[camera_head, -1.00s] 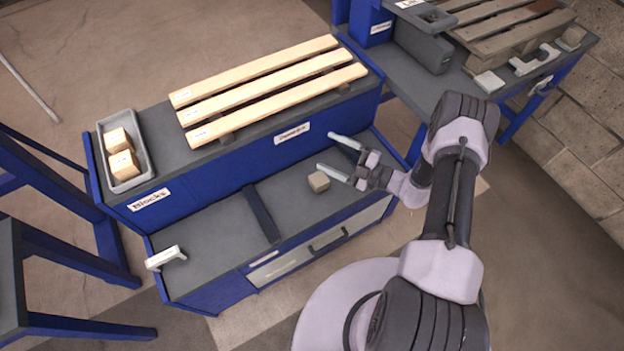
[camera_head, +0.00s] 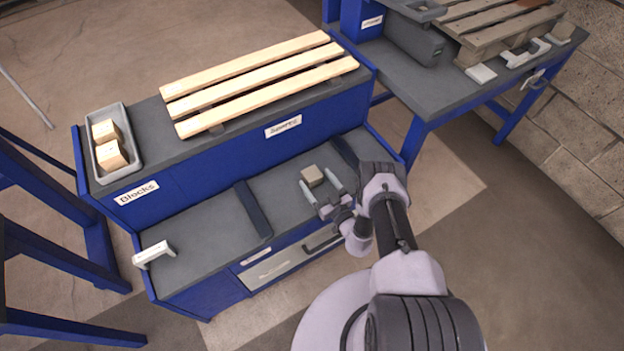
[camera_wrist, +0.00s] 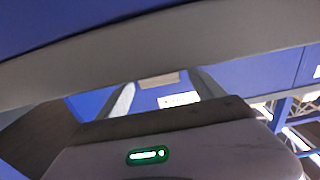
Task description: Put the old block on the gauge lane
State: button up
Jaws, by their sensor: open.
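A small grey-brown block (camera_head: 312,176), which looks like the old block, sits on the lower grey shelf (camera_head: 285,190) of the blue bench, between two dark dividers. My gripper (camera_head: 321,187) is open, its pale fingers pointing at the block from the front right. The block lies at or just beyond the fingertips; I cannot tell if they touch it. In the wrist view, a tan strip of the block (camera_wrist: 159,79) shows between the fingers. No lane label reads as gauge; a white bracket-shaped tool (camera_head: 153,254) lies at the shelf's left end.
A grey bin (camera_head: 97,172) labelled Blocks holds two pale blocks (camera_head: 112,155) on the upper deck. Three wooden slats (camera_head: 265,85) lie beside it. A dark divider (camera_head: 253,208) crosses the shelf left of the block. A worktable (camera_head: 440,90) stands at the right.

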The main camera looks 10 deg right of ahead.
aim_at(316, 180)
jog(key=b+x, duration=0.1)
jog(key=x, duration=0.2)
jog(key=shift+w+a, duration=0.15)
jog(key=shift+w, duration=0.2)
jog(key=shift+r, duration=0.1)
jog(key=c, duration=1.6)
